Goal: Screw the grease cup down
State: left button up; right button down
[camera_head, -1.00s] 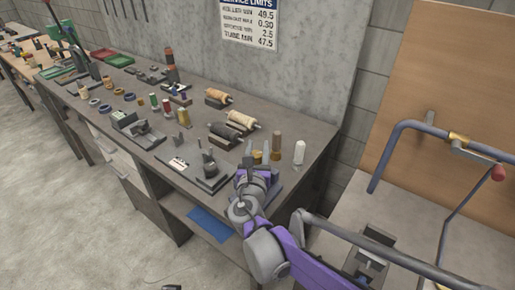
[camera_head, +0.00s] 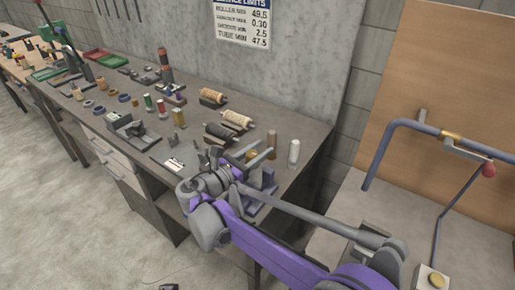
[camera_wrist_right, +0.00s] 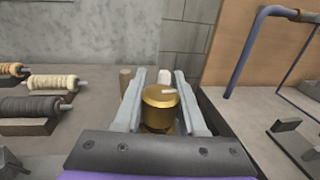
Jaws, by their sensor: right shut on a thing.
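The grease cup is a brass cylinder (camera_wrist_right: 160,112) with a flat top and a small pale mark on it. In the right wrist view it sits between the two grey fingers of my right gripper (camera_wrist_right: 161,100), which is shut on it. In the head view my right gripper (camera_head: 254,158) is at the right end of the bench, with the brass cup (camera_head: 252,156) partly hidden by its fingers. What lies under the cup is hidden by the gripper. My left gripper is not in view.
A white bottle-like piece (camera_head: 294,151) and a brown post (camera_head: 271,145) stand close beside the gripper. Wound rollers (camera_head: 236,119) on stands lie behind it on the grey bench (camera_head: 312,135). A blue pipe frame (camera_head: 408,125) stands to the right.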

jog(key=shift+s+d+m+g+h, duration=0.1)
jog(key=shift+m+g+h, duration=0.6)
jog(key=shift+g, duration=0.2)
jog(key=shift+c, duration=2.3)
grip_release()
jog(key=v, duration=1.1)
